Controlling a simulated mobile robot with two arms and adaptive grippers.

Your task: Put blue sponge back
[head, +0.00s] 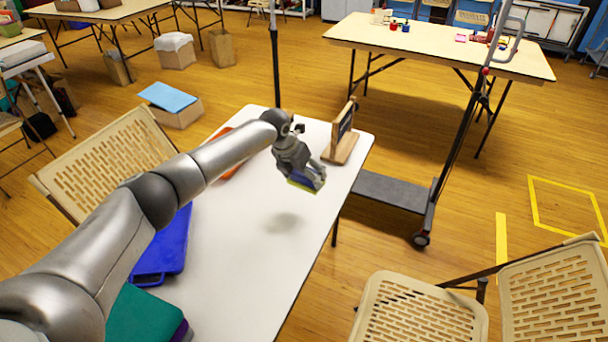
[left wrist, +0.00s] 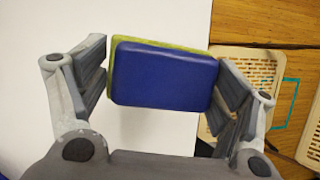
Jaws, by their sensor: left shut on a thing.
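My left gripper (head: 306,180) is shut on the blue sponge (head: 300,186), which has a yellow-green layer on one side. The gripper holds it above the white table (head: 250,255), and a soft shadow lies on the table below it. My right gripper is not in view.
A blue tray (head: 172,245) and a teal item (head: 140,315) lie at the table's left side. A wooden framed stand (head: 343,140) is at the far right corner, an orange item (head: 232,168) partly behind my arm. Folding chairs (head: 425,305) stand close by. The table's middle is clear.

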